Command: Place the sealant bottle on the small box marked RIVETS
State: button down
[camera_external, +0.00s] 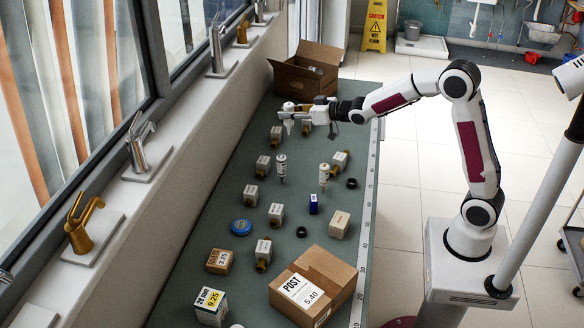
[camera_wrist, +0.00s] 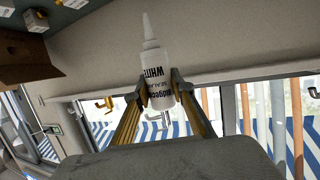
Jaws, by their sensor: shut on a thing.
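The sealant bottle (camera_wrist: 157,80) is white with dark lettering and a tapered nozzle. My gripper (camera_wrist: 160,92) is shut on its body, one finger on each side. In the external view the held bottle (camera_external: 289,118) is above the far end of the table, near the open carton, nozzle pointing down. My gripper also shows there (camera_external: 297,113). I cannot read RIVETS on any box.
The green table (camera_external: 205,225) carries several white-and-brass fittings, two other white bottles (camera_external: 281,166) (camera_external: 324,174), black rings (camera_external: 301,232) and a blue disc (camera_external: 241,227). An open carton (camera_external: 298,78) stands at the far end, a POST carton (camera_external: 338,272) at the near end. Taps line the window ledge.

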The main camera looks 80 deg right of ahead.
jog(key=w+a+n+y, duration=0.2)
jog(key=w+a+y, duration=0.15)
jog(key=a, duration=0.75)
jog(key=w+a+n+y, duration=0.3)
jog(key=w+a, duration=0.2)
jog(key=a, duration=0.7)
jog(key=w+a+n+y, duration=0.2)
jog(key=w+a+y, duration=0.15)
jog(key=a, duration=0.75)
jog(key=a+f+n+g+y, duration=0.1)
jog(key=a+n+y, duration=0.1)
jog(key=a, duration=1.1)
jog(key=shift+d+f, duration=0.1)
jog(key=shift+f, duration=2.15)
notch_tip(320, 180, down, 6)
jog(key=shift+f, duration=0.1)
jog(key=shift+f, duration=1.85)
jog(key=shift+f, duration=0.15)
